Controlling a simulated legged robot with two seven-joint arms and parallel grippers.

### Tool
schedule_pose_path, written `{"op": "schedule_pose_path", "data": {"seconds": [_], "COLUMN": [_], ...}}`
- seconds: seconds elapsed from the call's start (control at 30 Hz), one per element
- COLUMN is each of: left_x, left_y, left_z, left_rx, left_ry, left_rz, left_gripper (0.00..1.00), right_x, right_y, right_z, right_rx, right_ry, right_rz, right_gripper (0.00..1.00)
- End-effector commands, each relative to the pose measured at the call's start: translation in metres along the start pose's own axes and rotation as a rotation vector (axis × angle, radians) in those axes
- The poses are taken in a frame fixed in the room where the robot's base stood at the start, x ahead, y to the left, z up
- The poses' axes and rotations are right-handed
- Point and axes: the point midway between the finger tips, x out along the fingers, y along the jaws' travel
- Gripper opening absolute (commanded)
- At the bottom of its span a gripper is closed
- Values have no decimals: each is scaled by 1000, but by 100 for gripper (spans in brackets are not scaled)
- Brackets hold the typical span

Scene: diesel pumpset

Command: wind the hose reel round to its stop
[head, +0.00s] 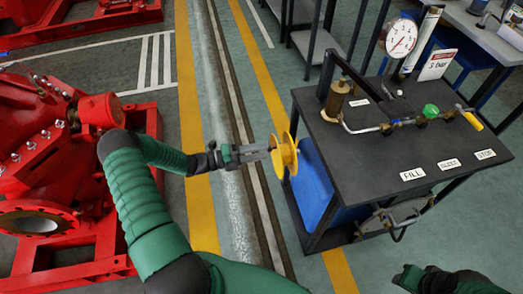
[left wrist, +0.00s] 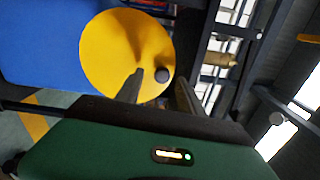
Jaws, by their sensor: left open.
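The yellow hose reel (head: 287,150) is mounted on the left side of the dark test bench. My left gripper (head: 268,151) reaches it from the left, with its fingers at the reel's near face. In the left wrist view the reel's yellow disc (left wrist: 110,50) fills the upper left, with a dark round knob (left wrist: 162,75) near its edge. The open fingers (left wrist: 160,92) stand on either side of the knob in that picture; I cannot tell whether they touch it. Part of my right gripper (head: 408,278) shows at the lower right; its fingers cannot be made out.
The bench top (head: 375,160) carries a pressure gauge (head: 401,37), a brass cylinder (head: 337,98), a pipe with a green knob (head: 431,111) and labels. A blue tank (head: 312,185) sits under it. A red pumpset (head: 50,140) stands left. Striped floor lies between.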

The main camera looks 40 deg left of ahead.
Motion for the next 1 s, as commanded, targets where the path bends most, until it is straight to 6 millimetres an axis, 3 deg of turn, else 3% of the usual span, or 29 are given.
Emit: {"op": "schedule_pose_path", "data": {"seconds": [0.4,0.53,0.7,1.0], "left_x": [-116,-143,-159,-160], "left_y": [2,3,3,3], "left_z": [3,2,2,2], "left_rx": [-2,-3,-4,-4], "left_ry": [-6,-5,-3,-3], "left_rz": [2,1,0,0], "left_gripper": [45,45,45,45], "right_x": [-13,-14,-14,-14], "right_y": [0,0,0,0], "right_z": [-3,-3,-3,-3], "right_rx": [0,0,0,0], "right_ry": [0,0,0,0], "right_rz": [0,0,0,0], "right_gripper": [38,38,38,38]}}
